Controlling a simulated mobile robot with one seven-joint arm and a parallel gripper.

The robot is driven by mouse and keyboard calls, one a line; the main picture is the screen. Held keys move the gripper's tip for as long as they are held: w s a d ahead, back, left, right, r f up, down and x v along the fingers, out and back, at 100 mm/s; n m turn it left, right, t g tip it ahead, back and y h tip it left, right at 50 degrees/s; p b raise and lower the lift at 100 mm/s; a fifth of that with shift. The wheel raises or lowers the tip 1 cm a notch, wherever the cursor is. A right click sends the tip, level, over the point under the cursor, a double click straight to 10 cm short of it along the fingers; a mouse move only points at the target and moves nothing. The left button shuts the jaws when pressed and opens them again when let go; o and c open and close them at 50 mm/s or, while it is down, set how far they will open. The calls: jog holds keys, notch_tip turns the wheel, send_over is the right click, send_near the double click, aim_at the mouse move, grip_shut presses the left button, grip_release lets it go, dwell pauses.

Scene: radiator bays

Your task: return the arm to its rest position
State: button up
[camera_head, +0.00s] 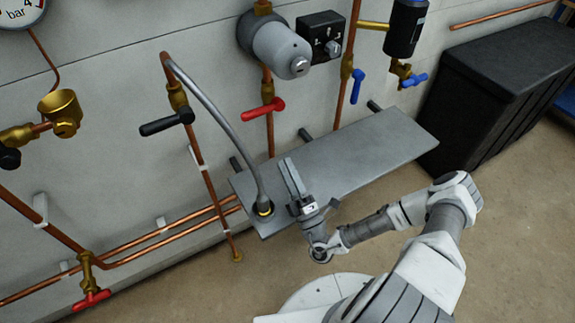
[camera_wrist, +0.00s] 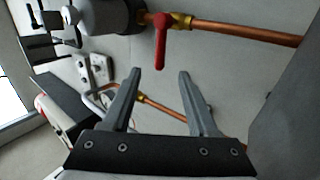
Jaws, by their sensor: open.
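My gripper (camera_head: 288,162) is in front of the wall, over the left part of a grey shelf (camera_head: 375,150) in the head view. Its two grey fingers point up and towards the wall. In the wrist view, my gripper (camera_wrist: 159,72) has its fingers apart with nothing between them. My white and grey arm reaches in from the lower right, bent at the elbow. A red lever (camera_wrist: 160,40) on a copper pipe shows beyond the fingertips in the wrist view. I cannot tell the exact gap between gripper and shelf.
A grey hose (camera_head: 222,118) arcs down to the shelf just left of my gripper. Copper pipes carry a red lever (camera_head: 264,107), a black lever (camera_head: 165,122) and a blue lever (camera_head: 357,85). A black chest (camera_head: 500,85) stands right. Floor is open at lower right.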

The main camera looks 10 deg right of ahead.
jog(key=shift+s+f, duration=0.15)
jog(key=shift+s, duration=0.1)
dwell(0.4)
